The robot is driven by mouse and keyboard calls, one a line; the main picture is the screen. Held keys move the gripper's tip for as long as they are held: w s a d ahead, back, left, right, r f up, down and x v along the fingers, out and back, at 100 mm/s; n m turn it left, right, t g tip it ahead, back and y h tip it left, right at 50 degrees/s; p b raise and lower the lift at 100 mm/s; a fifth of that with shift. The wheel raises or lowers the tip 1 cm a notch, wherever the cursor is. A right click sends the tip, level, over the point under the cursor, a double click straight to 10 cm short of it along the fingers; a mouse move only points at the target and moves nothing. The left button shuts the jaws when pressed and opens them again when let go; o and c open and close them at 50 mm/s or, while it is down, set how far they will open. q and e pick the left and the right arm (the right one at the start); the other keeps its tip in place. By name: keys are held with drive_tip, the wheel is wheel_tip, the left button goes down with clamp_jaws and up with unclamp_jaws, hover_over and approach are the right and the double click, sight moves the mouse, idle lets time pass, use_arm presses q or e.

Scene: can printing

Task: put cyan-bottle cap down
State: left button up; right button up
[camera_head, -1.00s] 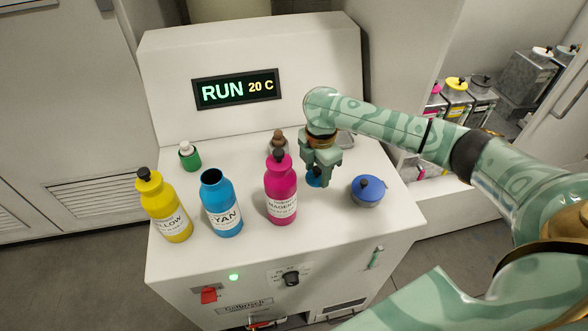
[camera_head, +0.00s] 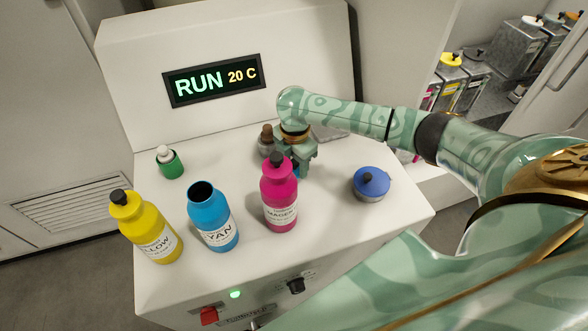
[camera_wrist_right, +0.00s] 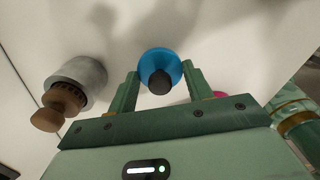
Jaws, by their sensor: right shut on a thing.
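The cyan bottle (camera_head: 213,217) stands upright and uncapped on the machine top, its dark mouth open. Its cap (camera_wrist_right: 160,62), blue with a black knob, is between the fingers of my right gripper (camera_wrist_right: 158,78) in the right wrist view. In the head view my right gripper (camera_head: 298,165) points down behind the magenta bottle (camera_head: 279,198), which partly hides the fingers and the cap. The cap is close above or on the white top; I cannot tell whether it touches. My left gripper is not in view.
The capped yellow bottle (camera_head: 147,230) stands at the left. A green container with a white top (camera_head: 169,162) is behind it. A grey jar with a brown stopper (camera_head: 266,141) is beside my gripper. A blue pot (camera_head: 371,183) is to the right, with bare top between.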

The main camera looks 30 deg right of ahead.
sight(296, 162)
wheel_tip(296, 162, down, 2)
drive_tip(key=shift+f, duration=0.2)
drive_tip(key=shift+r, duration=0.1)
drive_tip(key=o, duration=0.9)
drive_tip(key=shift+o, duration=0.2)
wheel_tip(296, 162, up, 12)
drive_tip(key=p, duration=0.3)
drive_tip(key=shift+p, duration=0.35)
drive_tip(key=shift+s, duration=0.15)
